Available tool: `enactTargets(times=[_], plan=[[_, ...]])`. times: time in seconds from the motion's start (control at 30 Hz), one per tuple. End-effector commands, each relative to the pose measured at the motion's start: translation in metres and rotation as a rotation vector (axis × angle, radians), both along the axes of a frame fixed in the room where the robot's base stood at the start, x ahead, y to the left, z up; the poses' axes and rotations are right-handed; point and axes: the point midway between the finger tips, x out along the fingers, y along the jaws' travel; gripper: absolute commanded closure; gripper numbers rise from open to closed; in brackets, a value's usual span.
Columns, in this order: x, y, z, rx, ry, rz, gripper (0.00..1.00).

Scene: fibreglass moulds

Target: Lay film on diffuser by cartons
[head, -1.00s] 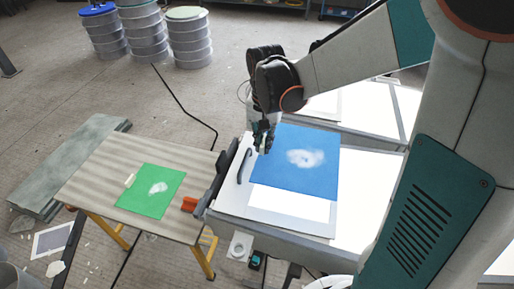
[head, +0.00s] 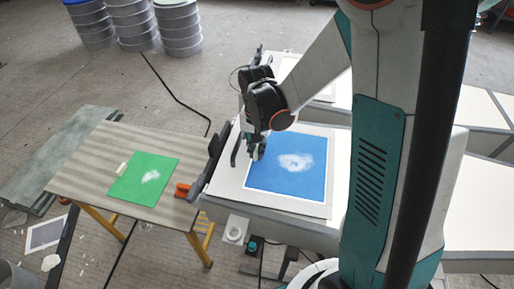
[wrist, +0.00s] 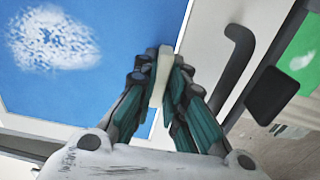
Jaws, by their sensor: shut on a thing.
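The blue film (head: 287,186) with a white cloudy patch is spread over the pale framed diffuser panel (head: 229,187), with a thin white margin showing around it. I cannot tell whether it touches the panel all over. My gripper (head: 257,152) is at the film's left edge, shut on its cream tab. In the wrist view, the fingers of my gripper (wrist: 160,75) close on the tab (wrist: 163,70) beside the blue film (wrist: 115,60). I cannot make out any cartons.
A green sheet (head: 145,181) with a white patch lies on a wooden trestle table (head: 85,165) at left. A dark curved handle (head: 236,150) and an orange-handled clamp (head: 184,190) are by the panel's left edge. Metal drums (head: 135,25) stand behind. More pale panels (head: 488,105) lie at right.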

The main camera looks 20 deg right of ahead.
Motion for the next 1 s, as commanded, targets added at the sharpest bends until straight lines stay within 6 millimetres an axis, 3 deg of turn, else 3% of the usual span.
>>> enactTargets(times=[0.13, 0.17, 0.23, 0.67, 1.0], plan=[[0.0, 0.0, -0.003, 0.0, 0.0, 0.0, 1.0], [0.0, 0.0, -0.002, 0.0, 0.0, 0.0, 0.82], [0.0, 0.0, -0.001, 0.0, 0.0, 0.0, 0.69], [0.0, 0.0, 0.004, 0.0, 0.0, 0.0, 0.69], [0.0, 0.0, 0.068, 0.0, 0.0, 0.0, 0.69]])
